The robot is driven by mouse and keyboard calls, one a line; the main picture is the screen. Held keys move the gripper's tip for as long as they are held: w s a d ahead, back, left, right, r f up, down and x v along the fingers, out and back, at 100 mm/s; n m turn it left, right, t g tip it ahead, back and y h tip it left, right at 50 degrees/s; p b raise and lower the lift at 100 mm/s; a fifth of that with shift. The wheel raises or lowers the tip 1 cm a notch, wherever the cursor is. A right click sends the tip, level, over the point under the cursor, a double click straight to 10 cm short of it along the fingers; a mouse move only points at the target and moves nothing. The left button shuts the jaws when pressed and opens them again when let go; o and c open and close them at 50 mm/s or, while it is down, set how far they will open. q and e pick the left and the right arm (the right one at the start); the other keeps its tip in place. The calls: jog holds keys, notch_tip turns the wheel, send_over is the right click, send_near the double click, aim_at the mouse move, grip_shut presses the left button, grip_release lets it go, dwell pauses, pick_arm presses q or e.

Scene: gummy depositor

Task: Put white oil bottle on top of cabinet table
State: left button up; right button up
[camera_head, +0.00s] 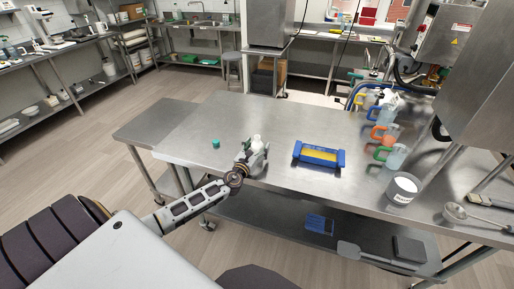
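The small white bottle (257,141) stands on the steel table (240,118), near its front edge and left of the blue tool. My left gripper (252,153) is right at the bottle, just in front of it and low over the tabletop. The gripper hides the bottle's lower part. Its fingers are too small to tell whether they are around the bottle, touching it, or shut. My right gripper is not in view. I cannot tell which surface is the cabinet table.
A small green item (215,144) lies left of the gripper. A blue and yellow tool (319,155) lies to the right. Pitchers with coloured handles (385,133) and a white tub (402,189) stand further right. The tabletop behind the bottle is clear.

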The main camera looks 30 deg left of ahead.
pick_arm(q)
jog(key=shift+r, duration=0.15)
jog(key=shift+s+d+b, duration=0.15)
jog(key=shift+s+d, duration=0.1)
jog(key=shift+s, duration=1.55)
jog(key=shift+s+d+b, duration=0.1)
jog(key=shift+s+d, duration=0.15)
jog(key=shift+s, duration=1.55)
jog(key=shift+s+d+b, duration=0.15)
jog(key=shift+s+d, duration=0.1)
jog(key=shift+s, duration=2.1)
jog(key=shift+n, duration=0.3)
